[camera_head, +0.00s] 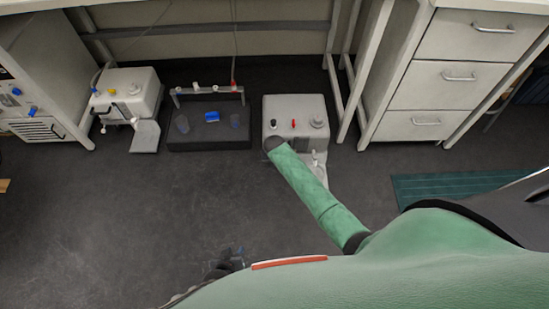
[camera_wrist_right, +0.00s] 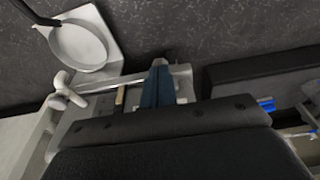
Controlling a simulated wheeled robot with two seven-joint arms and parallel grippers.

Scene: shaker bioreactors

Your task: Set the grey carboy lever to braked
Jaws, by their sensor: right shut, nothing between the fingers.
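A pale box-shaped unit (camera_head: 297,108) stands on the floor at the centre right in the head view, with black, red and grey fittings on top. My green right arm reaches down across its front and hides part of it. In the right wrist view my right gripper (camera_wrist_right: 158,86) has its blue fingers shut, with nothing between them, over a pale unit. A white lobed knob (camera_wrist_right: 65,91) is left of the fingers, by a pale rod. I cannot tell for sure which part is the grey carboy lever. My left gripper (camera_head: 232,258) is low in the head view, small and dark; its jaws are unclear.
A similar pale unit (camera_head: 128,92) stands at the left. Between them is a black base (camera_head: 210,140) with a small rack. A white plate with a round dish (camera_wrist_right: 80,45) shows in the wrist view. Drawers (camera_head: 430,80) stand at the right. The floor in front is clear.

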